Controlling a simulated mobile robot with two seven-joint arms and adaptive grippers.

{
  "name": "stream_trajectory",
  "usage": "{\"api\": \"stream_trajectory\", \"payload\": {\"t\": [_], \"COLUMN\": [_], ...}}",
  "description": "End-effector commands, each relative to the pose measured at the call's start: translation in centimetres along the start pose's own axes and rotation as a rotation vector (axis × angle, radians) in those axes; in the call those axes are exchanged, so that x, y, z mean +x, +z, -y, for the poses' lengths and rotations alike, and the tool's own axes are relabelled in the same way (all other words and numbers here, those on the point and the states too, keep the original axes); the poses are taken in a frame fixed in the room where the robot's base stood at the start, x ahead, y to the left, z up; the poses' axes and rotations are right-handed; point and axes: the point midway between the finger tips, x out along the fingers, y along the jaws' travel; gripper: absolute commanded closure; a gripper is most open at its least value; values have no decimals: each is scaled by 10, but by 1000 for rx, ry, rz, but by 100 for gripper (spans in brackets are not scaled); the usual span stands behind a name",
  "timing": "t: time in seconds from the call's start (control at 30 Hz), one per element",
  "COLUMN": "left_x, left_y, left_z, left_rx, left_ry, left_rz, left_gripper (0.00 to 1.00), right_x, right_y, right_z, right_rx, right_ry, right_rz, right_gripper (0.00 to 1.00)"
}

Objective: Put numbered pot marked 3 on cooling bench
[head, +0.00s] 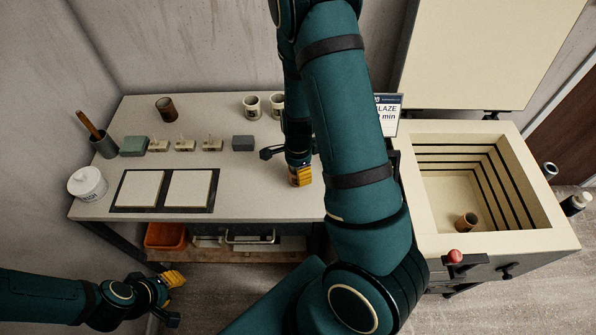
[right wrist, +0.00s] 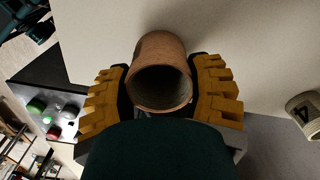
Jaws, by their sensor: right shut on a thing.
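My right gripper (right wrist: 160,88) is shut on a brown clay pot (right wrist: 162,68), its mouth toward the wrist camera. No number shows on it. In the head view my right gripper (head: 300,175) is over the front right of the pale bench (head: 255,185), partly behind my arm. I cannot tell whether the pot touches the bench. Another brown pot (head: 166,109) stands at the bench's back left. Two pale pots (head: 252,106) (head: 278,105) stand at the back; one marked 4 (right wrist: 304,112) shows in the wrist view. My left gripper (head: 172,298) is open and empty, low in front of the bench.
An open kiln (head: 445,222) at right has a brown pot (head: 466,222) inside. Two white tiles (head: 164,188) on a dark frame, small blocks (head: 185,145), a white jar (head: 87,183) and a tool cup (head: 104,144) occupy the bench's left. A sign (head: 388,115) stands by the kiln.

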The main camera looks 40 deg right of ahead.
Motion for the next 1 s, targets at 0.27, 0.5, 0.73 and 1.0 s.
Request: {"api": "stream_trajectory", "payload": {"t": [0.27,0.5,0.73,1.0], "left_x": [1,2,2,-5], "left_y": [1,2,2,-2], "left_z": [0,1,1,-2], "left_rx": [1,1,1,-1], "left_ry": [0,0,0,0], "left_rz": [2,3,3,-3], "left_gripper": [68,68,68,68], "right_x": [3,6,6,-14], "right_y": [0,0,0,1], "right_z": [0,0,0,1], "right_rx": [-1,0,-1,-2], "right_ry": [-1,-1,-1,-4], "right_rz": [1,1,1,0], "right_gripper": [83,12,12,12]}}
